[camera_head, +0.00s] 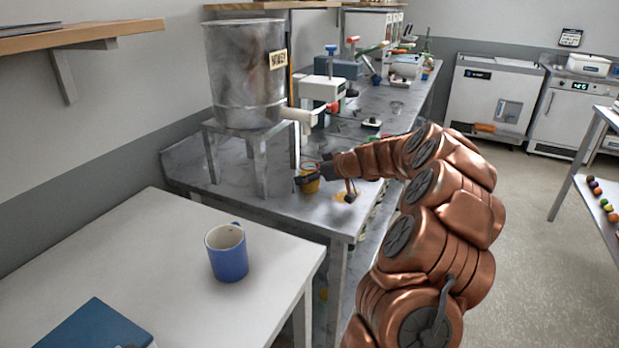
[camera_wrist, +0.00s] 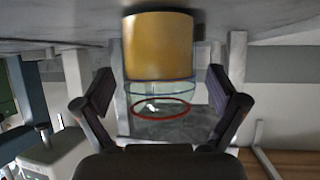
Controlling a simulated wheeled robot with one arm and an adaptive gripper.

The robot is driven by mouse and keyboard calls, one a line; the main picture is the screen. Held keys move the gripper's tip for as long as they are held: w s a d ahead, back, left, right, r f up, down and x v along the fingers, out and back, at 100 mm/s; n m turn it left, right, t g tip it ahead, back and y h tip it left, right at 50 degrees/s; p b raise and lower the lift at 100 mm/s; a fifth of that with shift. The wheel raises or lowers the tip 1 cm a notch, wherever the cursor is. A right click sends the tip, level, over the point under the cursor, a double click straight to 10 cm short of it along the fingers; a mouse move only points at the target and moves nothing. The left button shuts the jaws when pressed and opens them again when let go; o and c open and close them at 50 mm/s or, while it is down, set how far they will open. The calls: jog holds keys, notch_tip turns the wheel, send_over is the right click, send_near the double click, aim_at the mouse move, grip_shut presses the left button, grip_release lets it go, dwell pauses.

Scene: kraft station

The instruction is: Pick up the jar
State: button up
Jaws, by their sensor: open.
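The jar (camera_head: 310,186) stands on the grey counter near its front edge, beside the metal stand. It has amber-yellow contents, a clear glass upper part and a red ring at the rim. The wrist view is upside down and shows the jar (camera_wrist: 160,48) with its yellow part at the top of the picture. My gripper (camera_head: 328,184) is at the jar, partly hiding it in the head view. In the wrist view my gripper (camera_wrist: 161,92) is open, with one finger on each side of the jar and visible gaps between. Contact is not seen.
A large metal tank (camera_head: 245,75) on a legged stand (camera_head: 262,165) rises close behind the jar, with a white spout and red tap. A white table (camera_head: 130,265) in front holds a blue mug (camera_head: 228,258) and a blue book (camera_head: 95,328). Equipment crowds the far counter.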

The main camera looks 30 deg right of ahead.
jog(key=shift+c, duration=0.4)
jog(key=c, duration=1.5)
